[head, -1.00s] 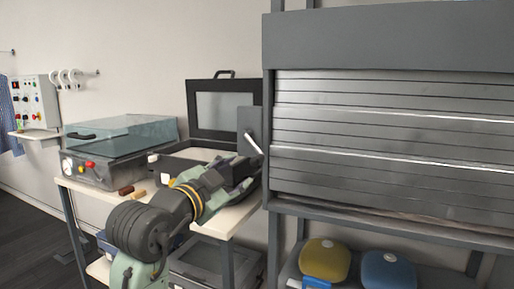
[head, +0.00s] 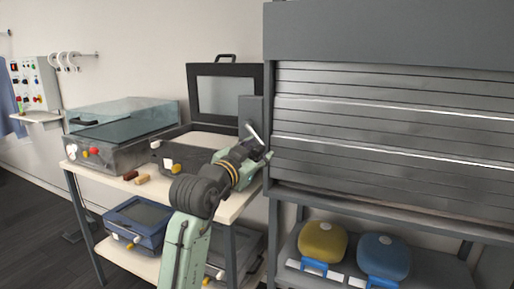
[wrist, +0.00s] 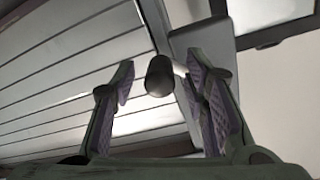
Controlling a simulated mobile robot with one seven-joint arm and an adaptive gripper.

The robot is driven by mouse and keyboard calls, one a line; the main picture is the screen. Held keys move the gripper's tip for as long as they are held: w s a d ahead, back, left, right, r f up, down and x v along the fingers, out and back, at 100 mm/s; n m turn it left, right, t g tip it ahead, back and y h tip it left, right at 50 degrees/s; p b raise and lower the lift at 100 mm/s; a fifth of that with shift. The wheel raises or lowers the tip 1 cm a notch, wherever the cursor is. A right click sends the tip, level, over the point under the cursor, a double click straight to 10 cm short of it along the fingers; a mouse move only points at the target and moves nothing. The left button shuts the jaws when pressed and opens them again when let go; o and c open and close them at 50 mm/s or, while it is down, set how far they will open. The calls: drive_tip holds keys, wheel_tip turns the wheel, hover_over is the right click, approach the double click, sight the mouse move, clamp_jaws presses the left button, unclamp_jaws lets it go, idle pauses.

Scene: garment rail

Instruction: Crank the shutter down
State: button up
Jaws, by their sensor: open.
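The grey slatted shutter (head: 390,125) fills the visible opening of the cabinet at right in the head view, its slats reaching down close to the ledge. The crank (head: 252,133) is a pale lever on a grey side plate (head: 251,108) at the cabinet's left edge. My gripper (head: 264,153) is at the crank's lower end in the head view. In the wrist view my gripper (wrist: 160,66) is open, and the dark rounded crank knob (wrist: 160,77) appears between its two fingers. I cannot tell whether either finger touches the knob.
An open black-lidded case (head: 226,99) and a clear-covered machine (head: 120,126) stand on the bench left of the crank. A yellow bag (head: 323,240) and a blue bag (head: 384,256) sit on the shelf below the shutter. The cabinet's left post is close to my gripper.

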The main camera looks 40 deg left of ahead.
drive_tip(key=shift+w, duration=0.2)
clamp_jaws()
idle(0.5)
idle(0.3)
